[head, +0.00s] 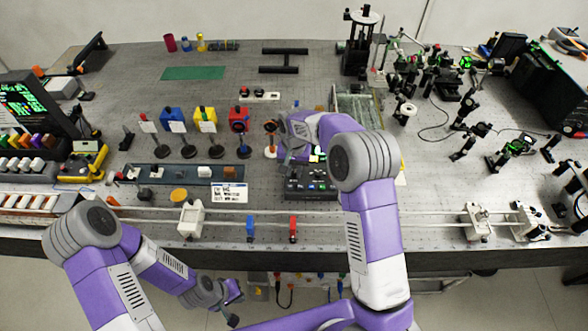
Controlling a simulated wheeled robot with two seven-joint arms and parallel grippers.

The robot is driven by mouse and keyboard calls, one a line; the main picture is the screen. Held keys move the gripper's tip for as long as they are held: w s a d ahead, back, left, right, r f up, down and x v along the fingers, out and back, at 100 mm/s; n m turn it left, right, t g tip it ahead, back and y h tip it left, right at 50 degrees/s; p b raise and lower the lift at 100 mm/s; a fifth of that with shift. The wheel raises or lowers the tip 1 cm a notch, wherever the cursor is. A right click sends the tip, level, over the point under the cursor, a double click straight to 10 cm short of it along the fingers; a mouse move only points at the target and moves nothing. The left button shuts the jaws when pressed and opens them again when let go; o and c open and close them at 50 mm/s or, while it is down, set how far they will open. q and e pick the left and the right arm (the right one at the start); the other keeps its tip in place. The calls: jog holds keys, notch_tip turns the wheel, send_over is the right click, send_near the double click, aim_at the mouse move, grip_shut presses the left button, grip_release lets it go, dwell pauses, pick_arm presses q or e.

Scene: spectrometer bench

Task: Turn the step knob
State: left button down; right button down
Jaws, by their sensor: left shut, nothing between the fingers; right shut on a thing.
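A black control box (312,193) with several small lit buttons sits on the bench near the middle. My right gripper (312,155) reaches down at the back of this box, with its wrist and forearm covering much of the spot. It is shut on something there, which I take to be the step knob. The knob itself is hidden behind my gripper and arm. My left gripper (232,306) is shut and empty, low in front of the bench's front edge, apart from everything on the bench.
Several coloured blocks on posts, including a yellow one (205,118), stand left of my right gripper. A dark tray (165,174) and a white label card (229,193) lie left of the box. A pale rail (340,219) runs along the front. Optics crowd the right.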

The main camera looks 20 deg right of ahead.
aim_at(294, 173)
jog(key=c, duration=1)
grip_release()
jog(key=shift+r, duration=0.15)
notch_tip(294, 173, up, 7)
jog(key=shift+r, duration=0.15)
